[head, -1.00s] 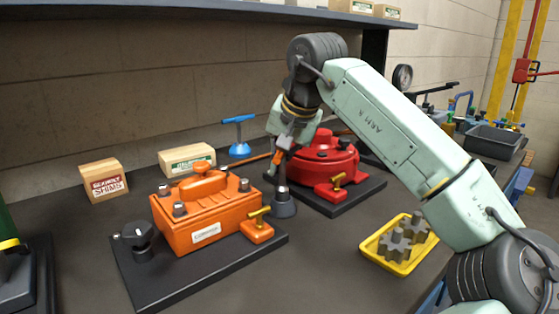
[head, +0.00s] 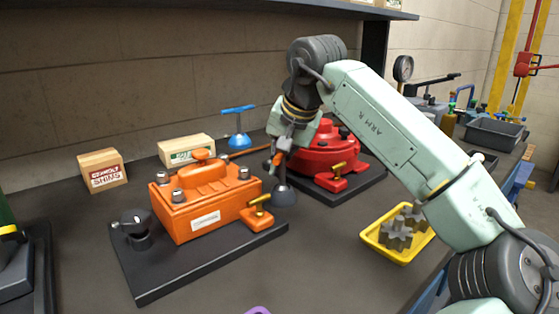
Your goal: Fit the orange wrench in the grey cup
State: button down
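My gripper (head: 281,150) points down in the middle of the bench, between the orange motor and the red motor. It appears shut on the orange wrench (head: 277,158), of which only a short orange part shows at the fingers. The grey cup (head: 284,196) stands on the bench directly below, a dark flared holder. The fingers and a dark shaft overlap above its mouth. I cannot tell whether the wrench's lower end is inside the cup or only above it.
The orange motor (head: 205,208) on its black plate is close on the left. The red motor (head: 325,152) is close behind right. A blue T-handled wrench (head: 238,110) stands in a blue cup behind. A yellow tray (head: 400,255) with grey gears lies front right. A purple object (head: 258,310) shows at the bottom edge.

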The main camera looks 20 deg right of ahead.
jog(key=shift+f, duration=0.1)
jog(key=c, duration=1.7)
grip_release()
notch_tip(320, 180, up, 6)
jog(key=p, duration=0.6)
jog(key=shift+v, duration=4.05)
